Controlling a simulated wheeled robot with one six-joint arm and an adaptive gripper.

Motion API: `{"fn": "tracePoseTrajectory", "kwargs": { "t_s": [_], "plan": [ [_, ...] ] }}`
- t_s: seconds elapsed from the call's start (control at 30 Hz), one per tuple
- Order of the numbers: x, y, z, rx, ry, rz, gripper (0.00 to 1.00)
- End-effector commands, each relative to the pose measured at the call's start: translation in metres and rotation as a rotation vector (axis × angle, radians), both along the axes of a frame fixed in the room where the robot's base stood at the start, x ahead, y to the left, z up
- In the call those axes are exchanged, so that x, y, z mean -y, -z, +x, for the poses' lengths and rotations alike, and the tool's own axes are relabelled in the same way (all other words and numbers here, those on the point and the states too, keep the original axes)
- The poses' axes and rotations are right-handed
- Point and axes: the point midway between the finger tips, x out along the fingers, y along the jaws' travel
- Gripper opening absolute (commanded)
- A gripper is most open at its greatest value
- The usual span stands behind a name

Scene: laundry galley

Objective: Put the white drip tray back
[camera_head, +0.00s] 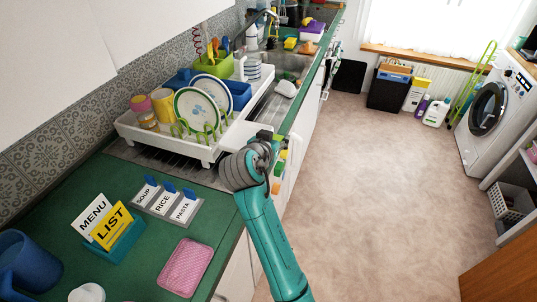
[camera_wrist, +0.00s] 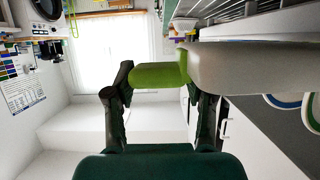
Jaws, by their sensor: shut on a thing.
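The white drip tray (camera_head: 236,138) shows beside the front end of the white dish rack (camera_head: 178,143), at the counter's edge. My gripper (camera_head: 264,140) is at the tray's aisle-side end. In the wrist view, my gripper (camera_wrist: 158,88) has its two dark fingers on either side of a green tab (camera_wrist: 158,75), shut on it. The tab adjoins a white body (camera_wrist: 245,68) on the right, which looks like the tray. How far the tray sits under the rack is hidden by the rack and my arm.
The rack holds plates, cups and a blue tub. The sink (camera_head: 290,66) lies behind it. Word cards (camera_head: 167,200), a card holder (camera_head: 118,240), a pink tray (camera_head: 186,267) and a blue mug (camera_head: 28,262) stand on the near green counter. The floor (camera_head: 380,190) to the right is clear.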

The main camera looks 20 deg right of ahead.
Motion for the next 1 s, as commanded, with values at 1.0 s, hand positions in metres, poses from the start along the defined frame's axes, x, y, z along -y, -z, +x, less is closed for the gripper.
{"fn": "tracePoseTrajectory", "kwargs": {
  "t_s": [1.0],
  "plan": [
    [0.0, 0.058, 0.0, -0.001, 0.001, -0.001, 0.01]
  ]
}}
